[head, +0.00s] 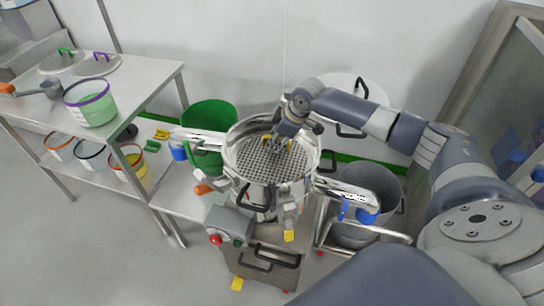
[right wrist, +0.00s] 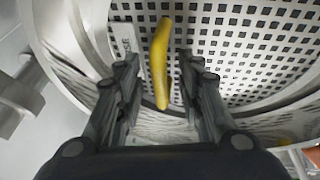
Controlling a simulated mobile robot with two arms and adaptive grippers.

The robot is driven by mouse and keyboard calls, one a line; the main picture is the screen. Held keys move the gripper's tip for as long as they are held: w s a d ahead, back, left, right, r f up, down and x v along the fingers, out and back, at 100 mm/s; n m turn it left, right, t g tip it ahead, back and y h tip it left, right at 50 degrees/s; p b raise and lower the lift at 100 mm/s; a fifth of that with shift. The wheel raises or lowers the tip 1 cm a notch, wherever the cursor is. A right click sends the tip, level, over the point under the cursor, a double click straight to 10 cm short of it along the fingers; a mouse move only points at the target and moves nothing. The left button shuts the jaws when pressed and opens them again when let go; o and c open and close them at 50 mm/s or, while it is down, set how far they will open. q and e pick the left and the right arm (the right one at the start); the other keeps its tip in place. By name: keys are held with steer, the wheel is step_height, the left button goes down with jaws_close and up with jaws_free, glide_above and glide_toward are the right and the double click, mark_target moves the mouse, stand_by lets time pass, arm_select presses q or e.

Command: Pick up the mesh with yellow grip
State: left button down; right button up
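The mesh (head: 262,166) is a round perforated metal disc lying inside the open drum of the sifter, and its holes fill the right wrist view (right wrist: 250,45). Its yellow grip (right wrist: 161,62) stands up as a narrow bar and is partly hidden behind my gripper in the head view. My right gripper (head: 276,142) reaches down over the mesh. In the right wrist view its two open fingers (right wrist: 160,90) are on either side of the yellow grip, with gaps showing. My left gripper is not in view.
The sifter's metal rim (head: 232,133) surrounds the mesh closely. A green bin (head: 209,117) is behind the sifter, and a grey bucket (head: 374,187) is at right.

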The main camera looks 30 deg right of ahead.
steer(key=shift+f, duration=0.1)
steer(key=shift+c, duration=0.8)
jaws_close()
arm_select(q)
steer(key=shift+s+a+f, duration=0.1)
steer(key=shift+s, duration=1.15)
